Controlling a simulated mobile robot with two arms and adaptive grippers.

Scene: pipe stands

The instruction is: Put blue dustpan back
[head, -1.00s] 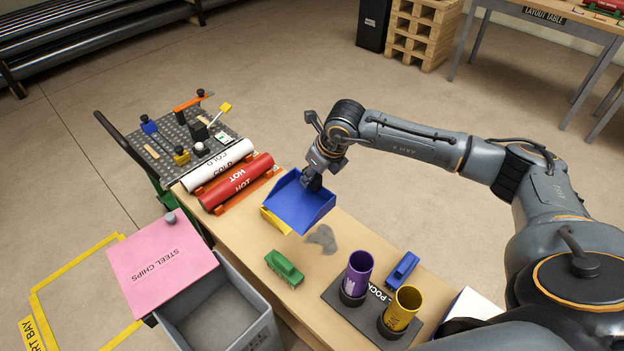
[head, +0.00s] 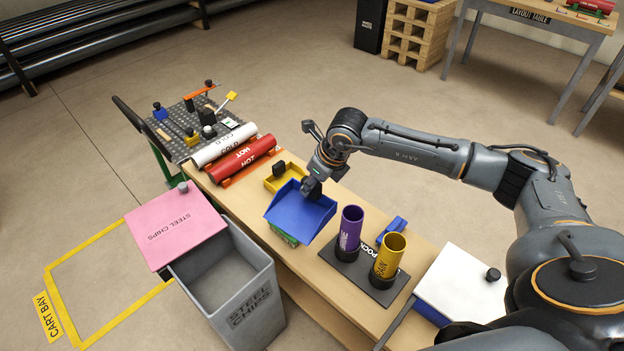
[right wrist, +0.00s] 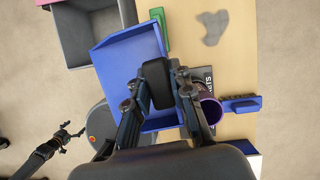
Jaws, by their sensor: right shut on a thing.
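The blue dustpan (head: 300,212) is in the air over the workbench, its open edge towards the bench's near side. My right gripper (head: 313,188) is shut on its black handle (right wrist: 157,83); the pan (right wrist: 125,60) also shows in the right wrist view. A green brush (head: 284,238) lies below it, partly hidden. A yellow dustpan (head: 280,178) with a black handle rests on the bench just behind. My left gripper seems to show at the lower left of the right wrist view (right wrist: 66,136), too small to read its jaws.
Purple (head: 350,229) and yellow (head: 389,255) cups stand on a dark base to the right, with a blue brush (head: 392,229) behind. A grey bin (head: 238,285) with a pink lid (head: 175,226) stands in front. Red (head: 242,160) and white pipes lie left. A grey patch (right wrist: 212,27) marks the bench.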

